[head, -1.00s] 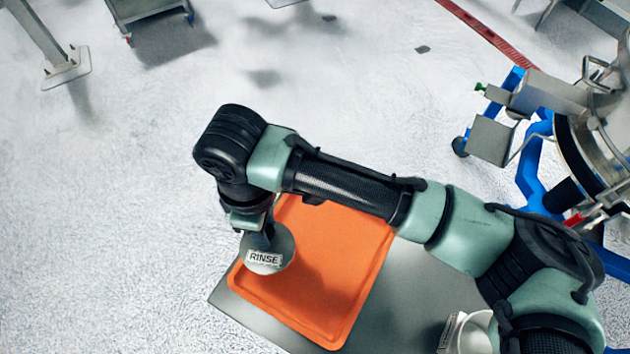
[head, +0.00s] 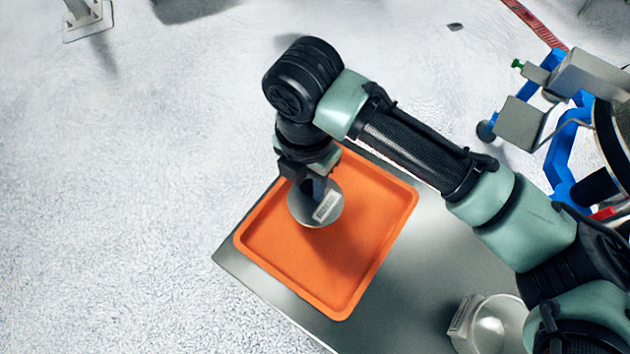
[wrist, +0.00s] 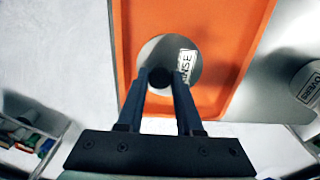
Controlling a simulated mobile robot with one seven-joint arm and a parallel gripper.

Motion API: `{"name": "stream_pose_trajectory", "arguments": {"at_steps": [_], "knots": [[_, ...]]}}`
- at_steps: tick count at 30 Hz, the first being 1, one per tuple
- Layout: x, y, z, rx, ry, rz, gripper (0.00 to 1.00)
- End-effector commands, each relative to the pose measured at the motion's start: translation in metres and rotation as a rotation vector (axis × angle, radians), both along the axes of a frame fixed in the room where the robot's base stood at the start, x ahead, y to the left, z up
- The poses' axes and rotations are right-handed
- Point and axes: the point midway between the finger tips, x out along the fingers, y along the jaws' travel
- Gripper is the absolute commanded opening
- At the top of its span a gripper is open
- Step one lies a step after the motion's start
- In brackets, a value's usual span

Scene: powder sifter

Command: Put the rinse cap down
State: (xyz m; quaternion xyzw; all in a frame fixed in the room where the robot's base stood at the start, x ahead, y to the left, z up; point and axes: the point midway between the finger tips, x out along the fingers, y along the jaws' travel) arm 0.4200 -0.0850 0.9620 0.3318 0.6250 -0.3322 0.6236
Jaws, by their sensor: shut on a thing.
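The rinse cap (head: 318,212) is a round grey disc with a white label, seen over the orange tray (head: 345,285). My gripper (head: 316,190) is shut on the cap's knob from above. In the wrist view the cap (wrist: 157,49) shows between and beyond the two dark fingers (wrist: 159,80), with part of the word RINSE on its label, and the tray (wrist: 230,75) lies behind it. I cannot tell whether the cap touches the tray or hangs just above it.
The tray lies on a grey metal table (head: 410,270). A round silvery container (head: 495,325) with a label stands at the table's lower right. Blue-framed equipment (head: 565,150) stands on the floor at the right. The rest of the tray looks empty.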

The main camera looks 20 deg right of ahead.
Motion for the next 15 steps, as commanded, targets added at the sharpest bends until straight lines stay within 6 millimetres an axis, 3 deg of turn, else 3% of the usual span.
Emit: {"name": "stream_pose_trajectory", "arguments": {"at_steps": [15], "knots": [[0.0, 0.0, -0.056, 0.0, 0.0, -0.002, 0.0]]}}
